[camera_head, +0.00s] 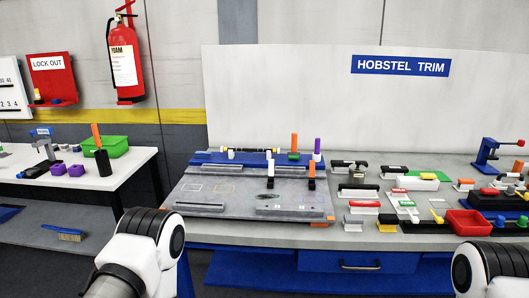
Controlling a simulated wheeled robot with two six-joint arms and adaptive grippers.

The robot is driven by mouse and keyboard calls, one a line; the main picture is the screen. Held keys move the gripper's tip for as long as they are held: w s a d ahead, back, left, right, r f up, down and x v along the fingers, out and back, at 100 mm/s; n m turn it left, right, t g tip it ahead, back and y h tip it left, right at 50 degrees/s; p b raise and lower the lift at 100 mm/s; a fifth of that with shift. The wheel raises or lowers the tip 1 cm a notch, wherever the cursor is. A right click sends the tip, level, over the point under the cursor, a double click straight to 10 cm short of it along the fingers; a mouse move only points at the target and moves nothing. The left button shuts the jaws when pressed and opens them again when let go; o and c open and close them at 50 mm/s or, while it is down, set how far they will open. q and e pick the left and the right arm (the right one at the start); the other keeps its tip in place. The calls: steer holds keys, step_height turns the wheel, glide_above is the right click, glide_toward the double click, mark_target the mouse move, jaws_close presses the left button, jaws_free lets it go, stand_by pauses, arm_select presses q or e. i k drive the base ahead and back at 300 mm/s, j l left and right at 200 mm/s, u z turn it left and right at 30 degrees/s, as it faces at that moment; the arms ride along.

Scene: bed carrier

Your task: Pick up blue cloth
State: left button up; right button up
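I cannot make out a blue cloth for certain. A flat dark blue piece (9,213) lies at the far left edge, on the lower level under the left table; it is partly cut off, and I cannot tell whether it is cloth. My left arm comes in at the lower left and my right arm at the lower right. Only their white and black links show, and both grippers are out of view.
A grey workbench (262,234) holds a fixture plate (235,196), a red bin (468,223) and many small tools. The left table (130,165) carries a green bin (104,145) and purple blocks (76,170). A brush (62,232) lies below it.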

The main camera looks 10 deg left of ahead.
mark_target(198, 154)
steer(key=i+j+z, duration=0.2)
steer(key=j+z, duration=0.25)
steer(key=j, duration=0.2)
steer(key=j+z, duration=0.45)
steer(key=j, duration=0.25)
steer(key=j+z, duration=0.45)
steer(key=j, duration=0.3)
